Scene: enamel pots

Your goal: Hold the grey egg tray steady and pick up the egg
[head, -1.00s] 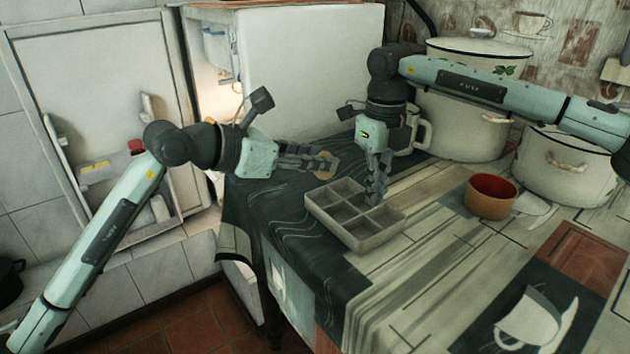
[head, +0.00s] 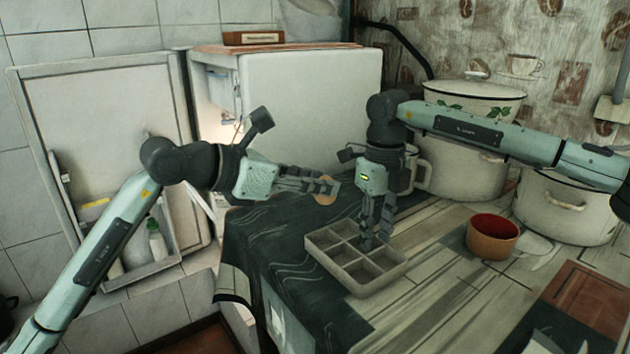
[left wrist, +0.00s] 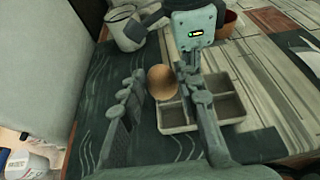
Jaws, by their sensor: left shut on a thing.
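The brown egg (head: 325,189) is between the fingers of my left gripper (head: 318,187), which is shut on it. The grey egg tray (head: 340,262) sits on the table with several empty compartments visible. My right gripper (head: 374,240) points down at the tray's far right side, its fingertips at the tray wall. Whether its fingers are closed on the wall is not clear. The tray is partly hidden behind it.
A red-brown pot (head: 492,238) stands right of the tray. Large white enamel pots (head: 465,150) stand behind my right arm. A small fridge (head: 310,100) with its door open is at the back left. The wood-patterned table (head: 430,290) is clear in front of the tray.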

